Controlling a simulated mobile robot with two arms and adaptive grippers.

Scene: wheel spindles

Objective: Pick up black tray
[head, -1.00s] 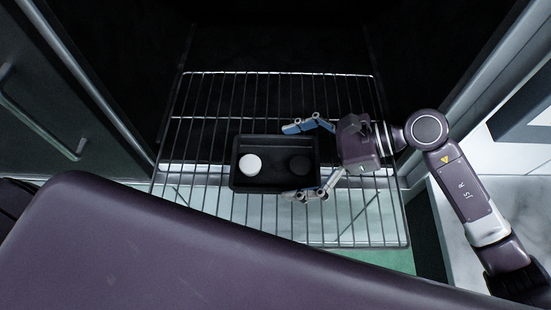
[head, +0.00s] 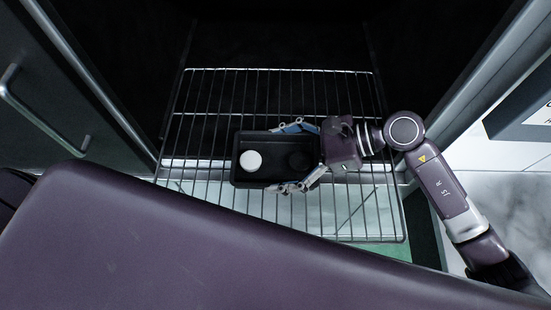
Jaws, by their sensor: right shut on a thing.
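The black tray (head: 240,172) is a shallow rectangular tray at the middle of a wire rack in the head view. A white round piece (head: 250,161) lies in its left part and a dark round piece (head: 297,162) in its right part. My right gripper (head: 291,157) comes in from the right and is shut on the tray's right end, one finger on the far side and one on the near side. The tray looks level; I cannot tell whether it touches the rack. My left gripper is not in view.
The wire rack (head: 345,205) extends around the tray with bare bars on all sides. A door with a metal handle (head: 30,115) stands at the left. The space behind the rack is dark. A pale marble-like surface (head: 480,180) lies at the right.

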